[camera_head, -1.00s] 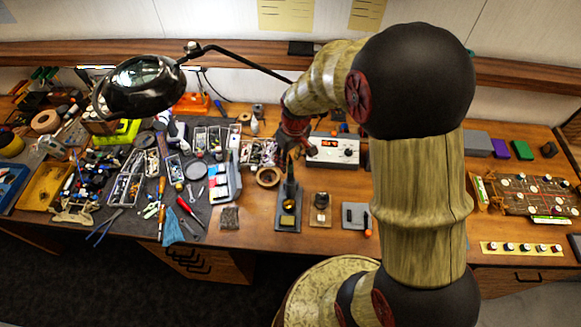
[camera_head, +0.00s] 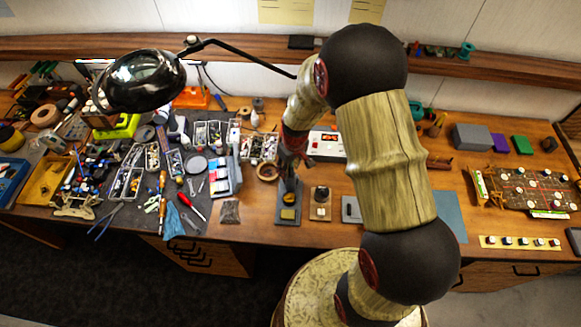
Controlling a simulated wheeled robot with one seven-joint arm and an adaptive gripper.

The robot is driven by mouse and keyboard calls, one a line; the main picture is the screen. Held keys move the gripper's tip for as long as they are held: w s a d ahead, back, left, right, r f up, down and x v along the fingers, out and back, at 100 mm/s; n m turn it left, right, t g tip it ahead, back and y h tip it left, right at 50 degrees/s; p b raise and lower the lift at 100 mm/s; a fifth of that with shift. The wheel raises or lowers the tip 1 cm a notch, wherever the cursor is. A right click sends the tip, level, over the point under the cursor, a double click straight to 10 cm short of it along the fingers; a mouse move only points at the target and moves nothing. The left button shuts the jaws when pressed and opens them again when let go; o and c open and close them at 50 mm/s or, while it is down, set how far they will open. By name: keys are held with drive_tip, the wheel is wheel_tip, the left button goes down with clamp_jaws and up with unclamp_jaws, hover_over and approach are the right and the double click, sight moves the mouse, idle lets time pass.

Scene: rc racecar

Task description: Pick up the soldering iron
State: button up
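The soldering iron (camera_head: 290,186) seems to be the slim dark upright shape at its stand (camera_head: 288,214), near the front edge of the wooden bench. The stand has a dark base with a yellowish pad at its front. My gripper (camera_head: 291,168) points down right over the upper end of the iron, coming from above and behind. The fingers are small and dark here and overlap the iron. I cannot tell whether they touch it, or whether they are open or shut.
A white soldering station (camera_head: 326,146) stands just right of my gripper. A tape roll (camera_head: 267,171) lies to the left. A small wooden block (camera_head: 320,205) is right of the stand. A black magnifier lamp (camera_head: 140,80) overhangs the cluttered grey mat (camera_head: 150,222).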

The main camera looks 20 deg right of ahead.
clamp_jaws()
idle(0.5)
drive_tip(key=shift+r, duration=0.1)
wheel_tip(320, 180, up, 18)
drive_tip(key=shift+f+b, duration=0.1)
drive_tip(key=shift+b, duration=0.3)
idle(0.3)
